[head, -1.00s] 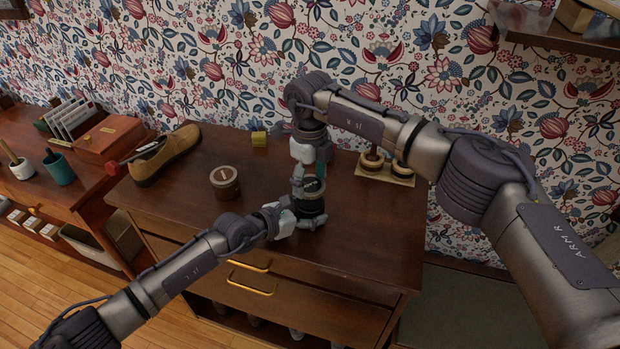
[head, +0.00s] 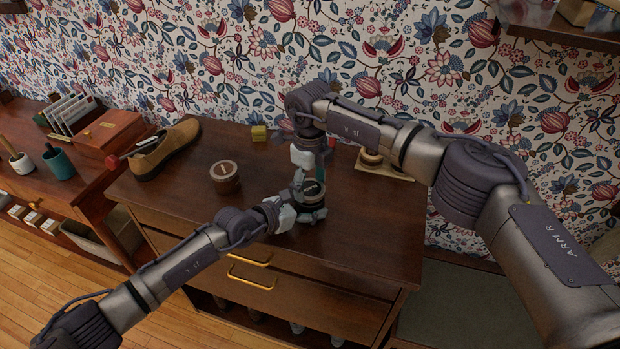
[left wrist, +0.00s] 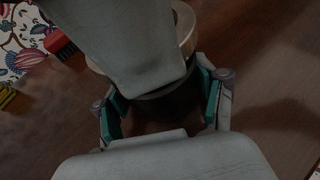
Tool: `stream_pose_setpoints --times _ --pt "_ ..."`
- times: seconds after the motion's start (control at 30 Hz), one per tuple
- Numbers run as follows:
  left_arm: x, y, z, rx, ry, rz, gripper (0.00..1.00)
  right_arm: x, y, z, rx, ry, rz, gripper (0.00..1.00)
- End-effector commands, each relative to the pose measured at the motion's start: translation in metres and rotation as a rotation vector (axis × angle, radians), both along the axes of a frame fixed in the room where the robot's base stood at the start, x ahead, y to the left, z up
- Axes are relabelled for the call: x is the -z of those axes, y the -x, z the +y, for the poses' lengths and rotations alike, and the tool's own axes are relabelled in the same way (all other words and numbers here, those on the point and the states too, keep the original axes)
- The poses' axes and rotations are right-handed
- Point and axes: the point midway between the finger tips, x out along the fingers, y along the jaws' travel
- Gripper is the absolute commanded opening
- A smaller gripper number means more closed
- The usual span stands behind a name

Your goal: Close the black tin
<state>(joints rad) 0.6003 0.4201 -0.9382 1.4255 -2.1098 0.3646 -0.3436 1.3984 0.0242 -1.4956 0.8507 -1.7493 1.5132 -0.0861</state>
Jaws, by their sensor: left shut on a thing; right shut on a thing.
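The black tin (head: 314,206) stands on the wooden chest top near its front edge. Its dark lid (head: 313,190) with a pale mark sits over it, with no clear gap visible. My left gripper (head: 296,212) comes in from the left and is shut around the tin's body. My right gripper (head: 310,178) reaches down from above and is shut on the lid. In the left wrist view the teal-padded fingers flank the dark tin body (left wrist: 172,106). A metallic rim (left wrist: 186,30) shows above, partly hidden by a grey gripper part. Whether the lid is fully seated cannot be told.
A tan shoe (head: 166,150) and a small yellow block (head: 259,133) are farther back. The chest top (head: 375,230) is clear at front right.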

Motion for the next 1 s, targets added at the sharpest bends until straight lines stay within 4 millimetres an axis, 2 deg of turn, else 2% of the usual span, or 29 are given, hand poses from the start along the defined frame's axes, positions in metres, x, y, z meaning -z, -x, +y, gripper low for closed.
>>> stream_pose_setpoints --times 0.53,1.0 --pt "0.0006 0.0002 0.0002 0.0 -0.001 0.001 0.08 0.0004 -0.0003 0.0002 0.0 -0.001 -0.001 0.59" --pt "0.0006 0.0002 0.0002 0.0 -0.001 0.001 0.08 0.0095 -0.0002 0.0003 -0.001 -0.001 -0.001 0.59"
